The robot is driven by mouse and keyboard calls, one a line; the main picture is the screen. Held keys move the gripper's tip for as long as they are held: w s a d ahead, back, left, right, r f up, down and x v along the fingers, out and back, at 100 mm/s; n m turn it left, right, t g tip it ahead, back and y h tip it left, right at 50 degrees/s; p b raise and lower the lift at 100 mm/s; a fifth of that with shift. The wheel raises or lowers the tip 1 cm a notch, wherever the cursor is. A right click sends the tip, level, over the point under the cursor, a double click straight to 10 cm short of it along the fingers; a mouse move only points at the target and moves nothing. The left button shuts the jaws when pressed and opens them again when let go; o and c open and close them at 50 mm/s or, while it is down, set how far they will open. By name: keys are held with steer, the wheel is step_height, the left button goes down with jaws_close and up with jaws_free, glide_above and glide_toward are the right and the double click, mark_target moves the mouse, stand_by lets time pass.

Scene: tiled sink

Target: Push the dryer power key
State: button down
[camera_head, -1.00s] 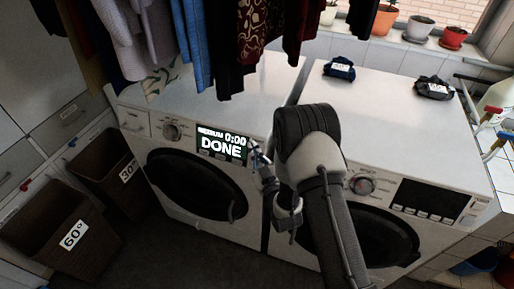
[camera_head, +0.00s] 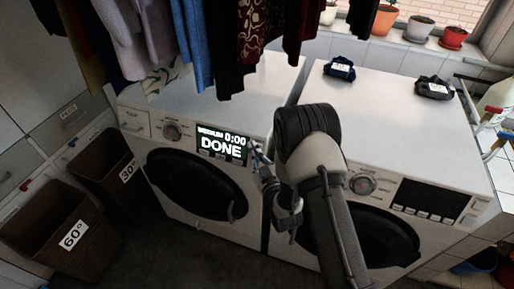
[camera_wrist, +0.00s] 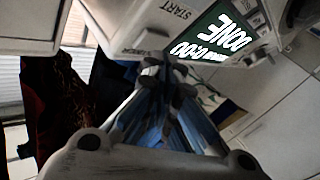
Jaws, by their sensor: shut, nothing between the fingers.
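The left front-loading machine (camera_head: 185,213) has a lit display (camera_head: 221,145) reading "MEDIUM 0:00 DONE". The display shows upside down in the wrist view (camera_wrist: 212,38), beside a START label (camera_wrist: 173,12). A second, partly legible label (camera_wrist: 133,50) lies near the panel's edge; I cannot read it surely as the power key. My gripper (camera_head: 257,153) is shut and empty, its tips close to the right end of the left machine's panel. In the wrist view the fingertips (camera_wrist: 165,72) are just short of or at that panel edge; contact cannot be told. They hide part of it.
The right machine (camera_head: 375,160) has a dark display (camera_head: 430,199) and a knob (camera_head: 362,184); my arm crosses its front. Folded dark clothes (camera_head: 340,68) lie on top. Clothes hang above (camera_head: 195,45). Baskets (camera_head: 72,226) stand at left.

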steer(key=shift+w+d+f+b, duration=0.1)
steer(key=shift+w+d+b, duration=0.05)
steer(key=shift+w+b, duration=0.2)
steer(key=shift+w, duration=0.1)
stand_by(0.5)
steer(key=shift+s, duration=0.5)
steer(key=shift+a, duration=0.2)
steer(key=s+a+r, duration=0.2)
steer(key=s, duration=0.3)
steer(key=shift+s, duration=0.2)
steer(key=shift+r, duration=0.1)
